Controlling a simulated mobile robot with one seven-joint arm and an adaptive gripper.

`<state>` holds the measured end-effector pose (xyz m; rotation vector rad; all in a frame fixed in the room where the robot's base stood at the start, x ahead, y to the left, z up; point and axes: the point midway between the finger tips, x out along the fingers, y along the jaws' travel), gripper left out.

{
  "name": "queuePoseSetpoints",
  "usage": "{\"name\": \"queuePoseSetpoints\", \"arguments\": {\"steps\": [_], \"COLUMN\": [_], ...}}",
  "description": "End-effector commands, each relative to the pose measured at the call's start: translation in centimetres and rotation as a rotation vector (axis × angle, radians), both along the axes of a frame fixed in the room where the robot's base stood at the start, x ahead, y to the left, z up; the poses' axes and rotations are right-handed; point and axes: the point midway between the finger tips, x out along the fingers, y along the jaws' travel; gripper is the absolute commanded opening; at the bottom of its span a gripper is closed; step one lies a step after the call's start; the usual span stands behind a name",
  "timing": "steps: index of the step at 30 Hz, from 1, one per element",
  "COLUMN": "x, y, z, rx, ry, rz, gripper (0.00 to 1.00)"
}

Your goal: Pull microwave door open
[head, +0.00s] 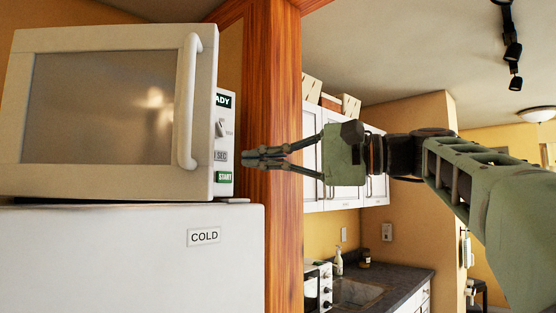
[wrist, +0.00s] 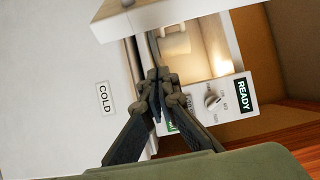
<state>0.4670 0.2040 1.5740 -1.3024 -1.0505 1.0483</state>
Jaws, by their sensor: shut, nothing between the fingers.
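The white microwave (head: 225,130) stands on top of the white fridge (head: 120,255). Its door (head: 108,110) has a dark window and a white vertical handle (head: 188,100) near its right edge. The door stands partly open: in the wrist view a lit interior (wrist: 205,50) shows between the door's edge (wrist: 165,12) and the control panel (wrist: 215,100). My gripper (head: 250,158) is shut and empty, to the right of the handle and near the lower part of the panel. In the wrist view its fingertips (wrist: 156,85) are by the opening's lower edge and cover part of the panel.
A wooden post (head: 275,230) rises just right of the fridge, behind my gripper. Beyond it are white wall cabinets (head: 340,195) and a dark counter (head: 400,262) with a sink (head: 357,292). The fridge front carries a "COLD" label (head: 204,237).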

Motion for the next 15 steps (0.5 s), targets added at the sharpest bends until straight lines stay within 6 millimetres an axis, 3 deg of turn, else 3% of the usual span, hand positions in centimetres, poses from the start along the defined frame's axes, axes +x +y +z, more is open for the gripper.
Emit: {"name": "queuePoseSetpoints", "arguments": {"steps": [7, 15], "x": [0.9, -2.3], "y": [5.3, 4.5], "z": [0.0, 0.0], "rx": [-0.001, 0.000], "ry": [0.000, -0.001], "rz": [0.002, -0.001], "gripper": [0.00, 0.00]}}
